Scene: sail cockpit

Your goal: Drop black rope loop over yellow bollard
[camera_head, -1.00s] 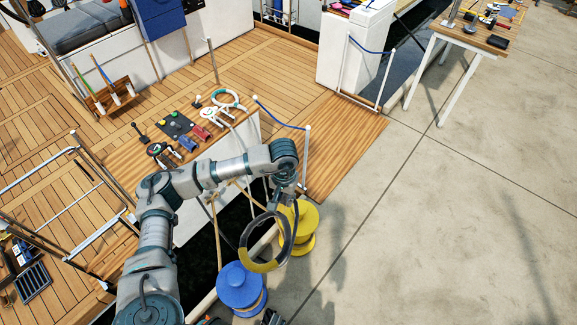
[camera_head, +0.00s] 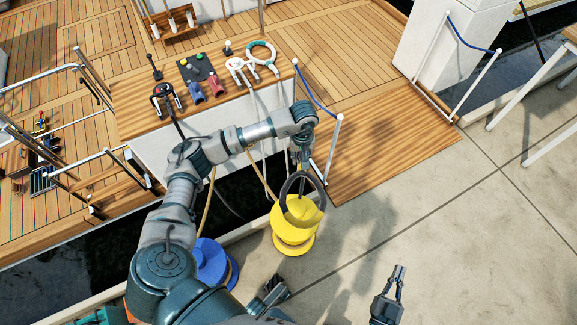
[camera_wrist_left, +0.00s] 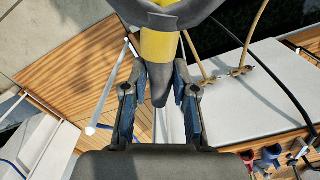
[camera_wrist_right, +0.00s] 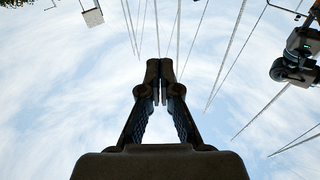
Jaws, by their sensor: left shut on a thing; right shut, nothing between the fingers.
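The black rope loop (camera_head: 284,188) hangs upright from my left gripper (camera_head: 299,166), which is shut on its upper part. In the left wrist view, the dark loop (camera_wrist_left: 165,16) and a narrow yellow part (camera_wrist_left: 158,45) lie just beyond the left gripper's fingers (camera_wrist_left: 161,82). The yellow bollard (camera_head: 292,238) stands on the quay just behind and below the loop in the head view. The loop's lower part overlaps its top; I cannot tell whether they touch. My right gripper (camera_head: 399,272) is shut and empty, pointing upward; the right wrist view shows its fingertips (camera_wrist_right: 160,80) together against sky.
A blue bollard (camera_head: 212,260) stands left of the yellow one. The boat's bench (camera_head: 215,105) with switches and handles, and a white rail post (camera_head: 334,150) with blue rope, stand close behind the left arm. Quay concrete (camera_head: 450,230) at right is clear.

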